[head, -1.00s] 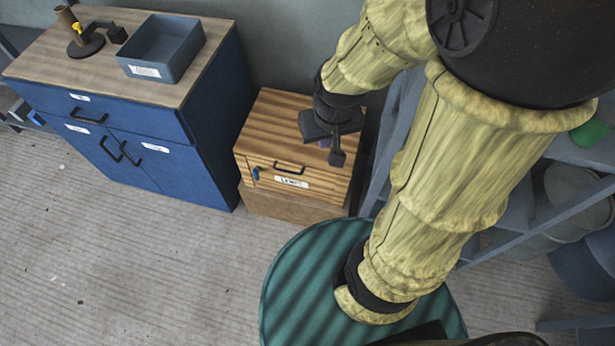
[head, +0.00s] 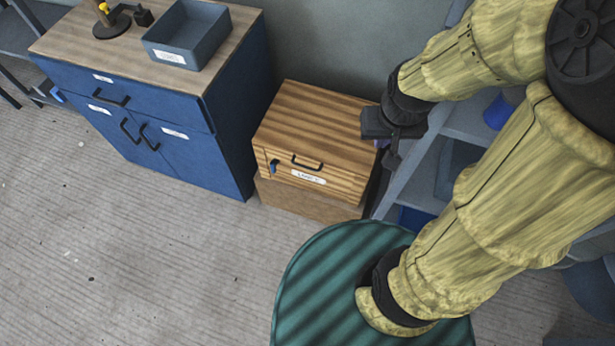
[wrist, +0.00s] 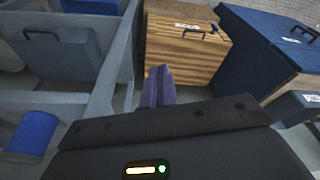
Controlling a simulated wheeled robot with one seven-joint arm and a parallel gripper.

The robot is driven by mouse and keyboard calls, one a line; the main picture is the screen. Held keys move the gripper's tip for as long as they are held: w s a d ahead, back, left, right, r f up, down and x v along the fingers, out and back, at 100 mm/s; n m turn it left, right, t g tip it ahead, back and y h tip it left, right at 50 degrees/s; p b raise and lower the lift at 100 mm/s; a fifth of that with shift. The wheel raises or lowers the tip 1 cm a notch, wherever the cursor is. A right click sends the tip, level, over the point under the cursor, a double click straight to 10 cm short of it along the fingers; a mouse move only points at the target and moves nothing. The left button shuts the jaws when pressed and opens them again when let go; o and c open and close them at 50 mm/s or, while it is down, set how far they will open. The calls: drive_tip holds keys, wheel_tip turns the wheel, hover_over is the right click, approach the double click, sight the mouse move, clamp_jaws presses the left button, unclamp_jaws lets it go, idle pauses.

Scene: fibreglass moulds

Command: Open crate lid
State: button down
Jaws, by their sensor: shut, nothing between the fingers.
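The wooden crate (head: 315,130) stands against the wall, right of the blue cabinet, with its lid (head: 318,112) down. A black handle (head: 307,163), a white label (head: 309,177) and a blue latch (head: 274,166) are on its front. The crate also shows in the wrist view (wrist: 180,55), with its handle on the front. My gripper (wrist: 158,80) has its purple fingers together and empty. In the head view my gripper (head: 385,145) is at the crate's right edge, near the shelf, mostly hidden by its own body. I cannot tell if it touches the crate.
A blue cabinet (head: 150,135) with a grey bin (head: 187,36) on top stands left of the crate. Grey shelving (head: 408,182) is close on the right. The floor at front left is clear.

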wheel_tip(320, 180, down, 32)
drive_tip(key=s+n+g+h+b, duration=0.2)
drive_tip(key=n+g+h+b, duration=0.55)
drive_tip(key=b, duration=1.35)
drive_tip(key=w+f+n+t+h+b, duration=0.3)
drive_tip(key=f+n+t+h+b, duration=0.15)
drive_tip(key=f+b, duration=0.25)
drive_tip(key=w+f+n+t+h+b, duration=0.3)
drive_tip(key=f+n+h+b, duration=0.1)
drive_tip(key=f+h+b, duration=0.15)
drive_tip(key=w+a+f+n+t+y+b, duration=0.2)
drive_tip(key=a+f+n+t+y+b, duration=0.2)
drive_tip(key=a+f+n+t+b, duration=0.3)
drive_tip(key=w+a+f+n+t+y+b, duration=0.3)
drive_tip(key=a+f+n+t+y+b, duration=0.2)
drive_tip(key=t, duration=0.8)
drive_tip(key=a+f+n+b, duration=0.3)
drive_tip(key=a+f+n, duration=0.1)
drive_tip(key=a+f, duration=0.1)
drive_tip(key=shift+w+a+f+t, duration=0.15)
drive_tip(key=shift+w+a+t, duration=0.15)
drive_tip(key=shift+a, duration=0.5)
drive_tip(key=shift+w, duration=0.1)
